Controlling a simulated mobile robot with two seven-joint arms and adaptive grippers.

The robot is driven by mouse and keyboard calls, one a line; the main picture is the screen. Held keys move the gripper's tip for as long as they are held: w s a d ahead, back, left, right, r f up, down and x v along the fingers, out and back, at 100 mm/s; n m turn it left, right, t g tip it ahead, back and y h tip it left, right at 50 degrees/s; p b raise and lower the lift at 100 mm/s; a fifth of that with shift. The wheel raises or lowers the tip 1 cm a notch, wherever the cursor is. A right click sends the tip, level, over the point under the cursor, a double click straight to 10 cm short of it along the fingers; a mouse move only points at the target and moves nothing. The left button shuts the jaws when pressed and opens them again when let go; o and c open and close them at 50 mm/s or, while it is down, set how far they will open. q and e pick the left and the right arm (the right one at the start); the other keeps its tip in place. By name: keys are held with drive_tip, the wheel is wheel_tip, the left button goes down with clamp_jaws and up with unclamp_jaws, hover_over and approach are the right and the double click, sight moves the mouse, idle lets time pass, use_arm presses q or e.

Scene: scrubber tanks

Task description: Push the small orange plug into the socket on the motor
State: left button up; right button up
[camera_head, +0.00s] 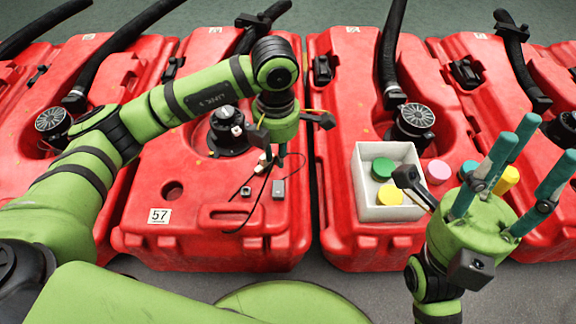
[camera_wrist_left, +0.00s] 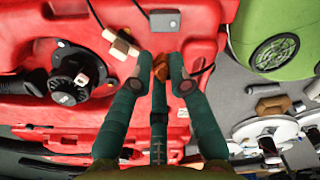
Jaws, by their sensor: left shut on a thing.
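The small orange plug (camera_wrist_left: 161,71) is between the fingertips of my left gripper (camera_wrist_left: 160,74), which is shut on it. In the head view my left gripper (camera_head: 278,150) points down over the red tank, right of the motor; the plug cannot be made out there. The black round motor (camera_head: 230,132) stands on the tank, with a pale socket (camera_head: 237,130) on it. In the left wrist view the motor (camera_wrist_left: 70,82) and its socket (camera_wrist_left: 82,79) lie left of the plug, apart from it. My right gripper (camera_head: 503,180) is open and empty, fingers spread upward.
A grey box (camera_head: 279,190), a small black part (camera_head: 246,191) and thin cables lie on the tank near my left gripper. A white tray (camera_head: 402,214) with green and yellow discs stands on the neighbouring tank. Pink (camera_head: 438,171) and blue discs lie beside it.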

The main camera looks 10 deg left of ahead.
use_arm(q)
drive_tip(key=w+a+b, duration=0.3)
drive_tip(key=w+a, duration=1.1)
drive_tip(key=a, duration=0.2)
drive_tip(key=shift+f, duration=0.25)
drive_tip(key=shift+a, duration=0.1)
drive_tip(key=shift+p, duration=0.3)
drive_tip(key=shift+f, duration=0.1)
drive_tip(key=shift+f+b, duration=1.45)
drive_tip(key=shift+f, duration=2.2)
